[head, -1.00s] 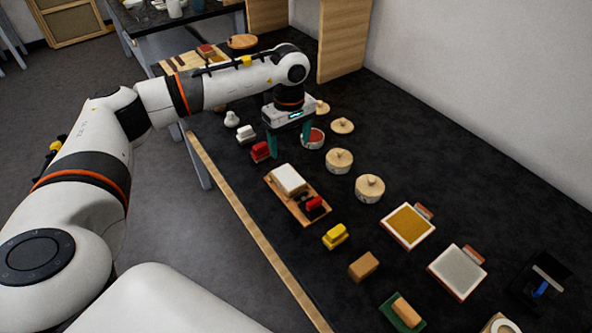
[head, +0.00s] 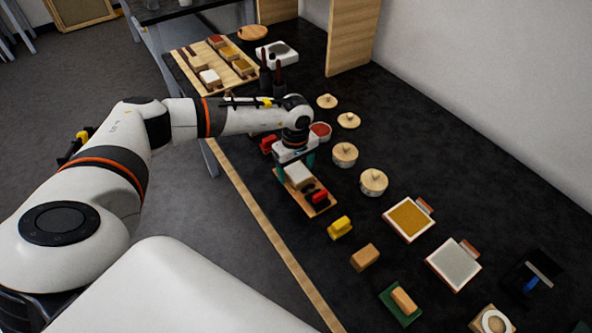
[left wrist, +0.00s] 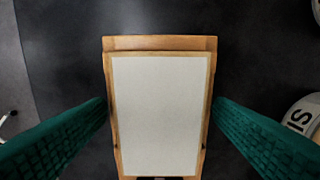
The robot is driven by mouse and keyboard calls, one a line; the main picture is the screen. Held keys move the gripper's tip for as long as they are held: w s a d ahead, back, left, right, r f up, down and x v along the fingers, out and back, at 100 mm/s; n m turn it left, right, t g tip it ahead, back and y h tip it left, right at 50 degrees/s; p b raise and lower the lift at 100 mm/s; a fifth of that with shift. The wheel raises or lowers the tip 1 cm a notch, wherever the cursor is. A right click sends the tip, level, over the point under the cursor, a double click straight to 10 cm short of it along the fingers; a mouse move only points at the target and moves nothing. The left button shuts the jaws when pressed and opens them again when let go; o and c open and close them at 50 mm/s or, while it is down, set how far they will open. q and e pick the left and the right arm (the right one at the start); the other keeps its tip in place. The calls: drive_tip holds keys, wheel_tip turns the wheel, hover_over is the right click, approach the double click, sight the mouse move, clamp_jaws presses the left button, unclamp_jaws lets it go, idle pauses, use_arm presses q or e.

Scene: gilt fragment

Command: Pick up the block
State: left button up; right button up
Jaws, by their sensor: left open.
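A white-topped block (head: 299,177) rests on a wooden board (head: 318,208) on the dark table. It also shows in the left wrist view as a pale rectangle (left wrist: 158,115) with a wooden edge around it. My left gripper (head: 295,164) points down over the block, with its green fingers apart and nothing held. In the left wrist view one finger is on each side of the block and board; I cannot tell the height left between them. My right gripper does not show.
A red-and-black piece (head: 318,196) sits on the same board. A yellow block (head: 340,227), a tan block (head: 364,257) and a block on a green mat (head: 403,300) lie nearer. Round lidded pots (head: 373,182) stand to the right. A wall bounds the right side.

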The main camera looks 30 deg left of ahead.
use_arm(q)
drive_tip(key=c, duration=1.1)
